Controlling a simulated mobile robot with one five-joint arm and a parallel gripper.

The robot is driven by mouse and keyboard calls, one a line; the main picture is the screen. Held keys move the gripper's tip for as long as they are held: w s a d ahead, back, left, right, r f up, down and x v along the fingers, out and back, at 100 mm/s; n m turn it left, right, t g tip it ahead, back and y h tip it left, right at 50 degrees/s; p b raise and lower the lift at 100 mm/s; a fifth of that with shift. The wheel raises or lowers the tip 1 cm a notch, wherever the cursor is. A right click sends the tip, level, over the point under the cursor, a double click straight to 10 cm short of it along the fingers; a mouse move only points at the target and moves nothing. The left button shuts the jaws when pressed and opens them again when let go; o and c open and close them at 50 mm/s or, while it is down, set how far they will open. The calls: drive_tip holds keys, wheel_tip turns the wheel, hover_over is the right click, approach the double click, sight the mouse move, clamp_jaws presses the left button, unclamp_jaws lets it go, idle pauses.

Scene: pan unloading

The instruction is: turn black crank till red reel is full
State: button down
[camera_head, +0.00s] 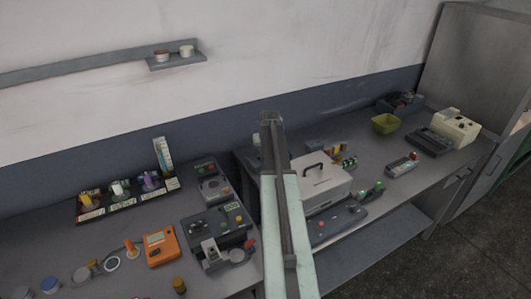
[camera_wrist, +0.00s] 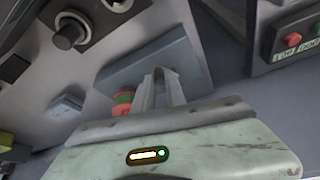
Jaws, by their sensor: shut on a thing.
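My gripper (camera_wrist: 160,80) shows in the wrist view with its pale fingers close together over a blue-grey block (camera_wrist: 190,62). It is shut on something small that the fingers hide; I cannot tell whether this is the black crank. A small red and green round part (camera_wrist: 122,102) sits just left of the fingers; I cannot tell whether it belongs to the red reel. No clear crank or reel shows in the head view, where my arm covers the middle of the bench.
In the wrist view, a dark knob (camera_wrist: 70,36) is at upper left and a red button (camera_wrist: 292,39) at upper right.

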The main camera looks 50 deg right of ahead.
drive_tip(key=shift+w+a+m+g+h, duration=0.1)
drive_tip(key=shift+a+m+g+h, duration=0.15)
drive_tip(key=shift+m, duration=0.7)
drive_tip(key=shift+w+a+m+g+h, duration=0.15)
drive_tip(key=shift+a+m+g, duration=0.25)
drive_tip(key=shift+m, duration=0.5)
drive_tip(key=shift+s+a+m+g+h, duration=0.1)
drive_tip(key=shift+a+m+g+h, duration=0.15)
drive_tip(key=shift+m, duration=0.7)
drive_tip(key=shift+a, duration=0.1)
drive_tip(key=c, duration=1.4)
unclamp_jaws()
drive_tip(key=shift+o, duration=0.2)
drive_tip(key=shift+r+p, duration=0.45)
drive_tip(key=shift+p, duration=0.05)
drive_tip(key=p+v, duration=0.6)
drive_tip(key=v, duration=0.1)
drive_tip(key=shift+a, duration=0.2)
drive_tip(key=shift+f, duration=0.1)
